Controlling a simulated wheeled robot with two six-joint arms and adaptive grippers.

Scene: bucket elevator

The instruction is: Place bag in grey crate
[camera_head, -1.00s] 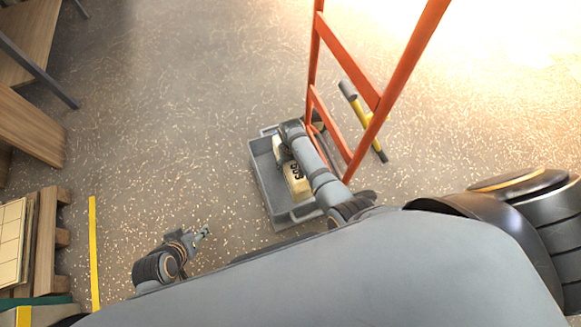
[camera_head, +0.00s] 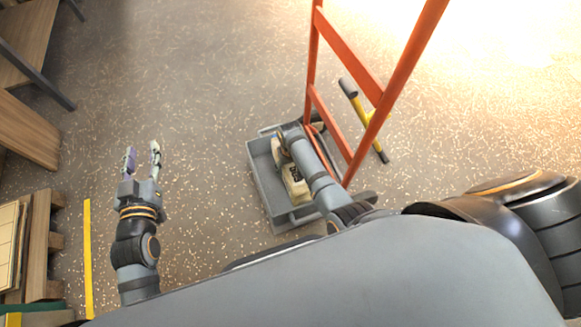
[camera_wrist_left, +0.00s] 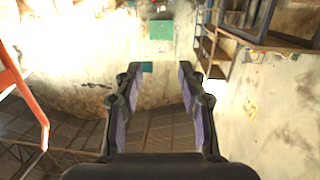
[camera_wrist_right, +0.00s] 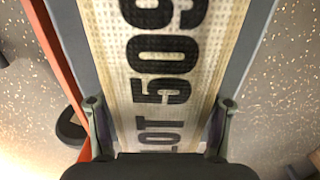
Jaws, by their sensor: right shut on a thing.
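A cream bag (camera_head: 294,184) with black lettering lies within the outline of the grey crate (camera_head: 262,184) in the head view. I cannot tell whether it rests on the crate's bottom. My right arm reaches over the crate and hides part of both. In the right wrist view, my right gripper (camera_wrist_right: 160,108) is shut on the bag (camera_wrist_right: 165,50), with a finger at each side and grey crate walls beyond. My left gripper (camera_head: 142,153) is open and empty, well left of the crate; its parted fingers (camera_wrist_left: 160,75) show in the left wrist view.
An orange frame (camera_head: 345,50) stands close behind and right of the crate. A yellow-and-grey tool (camera_head: 365,118) lies on the floor beyond it. A wooden pallet (camera_head: 42,240) and a yellow floor line (camera_head: 88,255) are at left.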

